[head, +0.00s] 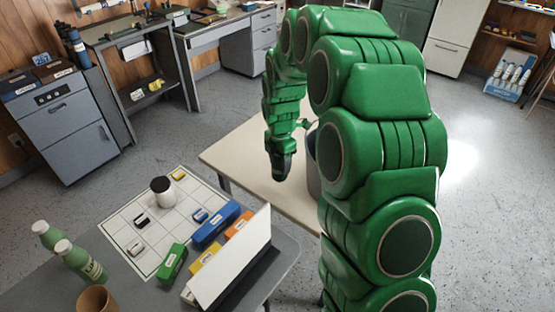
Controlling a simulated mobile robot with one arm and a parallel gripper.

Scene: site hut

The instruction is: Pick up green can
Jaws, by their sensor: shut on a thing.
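My gripper (280,165) points down over the pale table (232,158) in the middle of the head view. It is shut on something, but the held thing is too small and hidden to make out. I cannot pick out a green can for certain. Green bottles with pale caps (86,263) stand upright at the lower left, well away from my gripper.
My green arm hides the right part of the pale table. A grey cylinder (313,178) shows partly behind it. The near desk holds a white gridded sheet (118,217), a black-and-white jar (163,191), colored blocks and a brown cup (97,299). Open floor lies beyond.

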